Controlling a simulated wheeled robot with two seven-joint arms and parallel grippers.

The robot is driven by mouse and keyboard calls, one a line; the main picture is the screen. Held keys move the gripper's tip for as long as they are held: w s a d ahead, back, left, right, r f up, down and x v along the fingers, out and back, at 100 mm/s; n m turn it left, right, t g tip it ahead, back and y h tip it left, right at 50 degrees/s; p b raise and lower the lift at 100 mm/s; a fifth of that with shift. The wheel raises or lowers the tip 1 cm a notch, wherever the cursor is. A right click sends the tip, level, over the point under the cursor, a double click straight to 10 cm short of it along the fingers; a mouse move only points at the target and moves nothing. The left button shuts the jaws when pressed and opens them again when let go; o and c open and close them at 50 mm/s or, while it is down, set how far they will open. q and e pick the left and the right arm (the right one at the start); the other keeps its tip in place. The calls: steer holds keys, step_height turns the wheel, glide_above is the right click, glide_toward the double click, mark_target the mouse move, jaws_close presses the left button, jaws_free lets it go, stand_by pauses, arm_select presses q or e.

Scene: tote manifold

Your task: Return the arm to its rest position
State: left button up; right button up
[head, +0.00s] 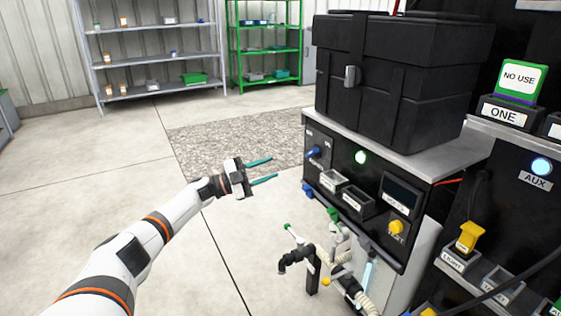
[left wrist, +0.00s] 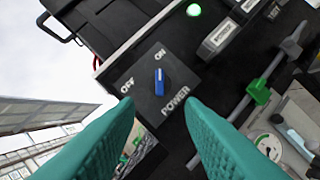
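My left arm reaches in from the lower left of the head view. Its gripper (head: 262,171) is open, with two teal fingers apart and nothing between them. It hangs in the air to the left of the black control panel. In the left wrist view the open fingers (left wrist: 160,125) frame a blue power knob (left wrist: 159,82), with clear space between. The knob points toward ON. It also shows on the panel in the head view (head: 313,153). My right gripper is not in view.
A black tote (head: 395,75) stands on the panel's grey top. A green light (head: 361,157) is lit. A black tap (head: 295,258) and hoses stand below the panel. A grey shelf (head: 150,55) and a green shelf (head: 265,50) stand at the back. The floor on the left is clear.

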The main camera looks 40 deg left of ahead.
arm_select(q)
steer(key=shift+s+a+f, duration=0.1)
steer(key=shift+s+a, duration=0.15)
steer(key=shift+s, duration=0.05)
stand_by(0.4)
